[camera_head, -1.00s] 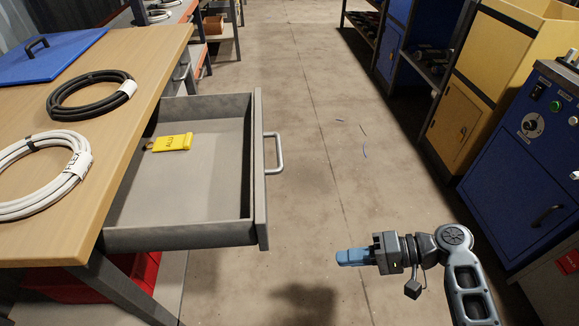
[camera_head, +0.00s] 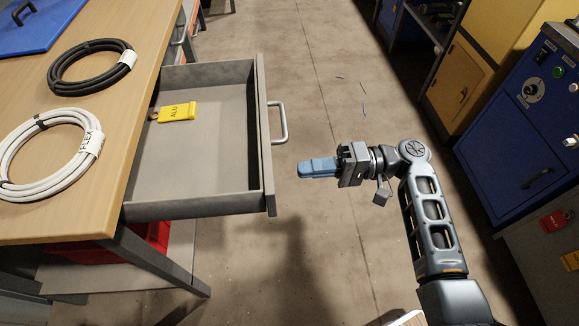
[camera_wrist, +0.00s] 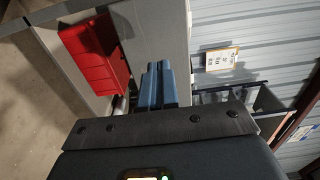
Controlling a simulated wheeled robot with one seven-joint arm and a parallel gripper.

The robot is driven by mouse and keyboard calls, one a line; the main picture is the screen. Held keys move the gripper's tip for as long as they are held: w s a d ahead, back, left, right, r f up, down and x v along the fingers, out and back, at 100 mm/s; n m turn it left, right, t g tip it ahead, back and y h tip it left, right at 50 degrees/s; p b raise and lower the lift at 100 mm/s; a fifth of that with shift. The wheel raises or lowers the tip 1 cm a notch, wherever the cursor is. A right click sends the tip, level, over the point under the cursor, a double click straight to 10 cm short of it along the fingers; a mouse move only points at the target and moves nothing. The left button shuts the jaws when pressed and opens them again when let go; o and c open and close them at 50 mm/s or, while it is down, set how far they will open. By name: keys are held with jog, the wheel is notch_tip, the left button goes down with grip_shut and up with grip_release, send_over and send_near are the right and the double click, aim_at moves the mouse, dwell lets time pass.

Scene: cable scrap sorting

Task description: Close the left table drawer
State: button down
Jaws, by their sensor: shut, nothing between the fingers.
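The left table drawer (camera_head: 196,207) is pulled out from under the wooden table, with its front panel facing right. Its bar handle (camera_head: 282,122) is on the outer face. A yellow tag marked ALU (camera_head: 178,111) lies inside the drawer. My gripper (camera_head: 303,169) has blue fingers, is shut and empty, and points left at the drawer front. It is right of the front panel and a little nearer than the handle, apart from both in the head view. In the wrist view the shut blue fingers (camera_wrist: 158,86) point toward a grey panel.
On the table (camera_head: 140,90) lie a white cable coil (camera_head: 22,183), a black cable coil (camera_head: 62,88) and a blue lid (camera_head: 45,25). A red bin (camera_head: 110,250) sits below. A blue cabinet (camera_head: 515,150) stands right.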

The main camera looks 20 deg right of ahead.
jog(key=shift+x, duration=2.3)
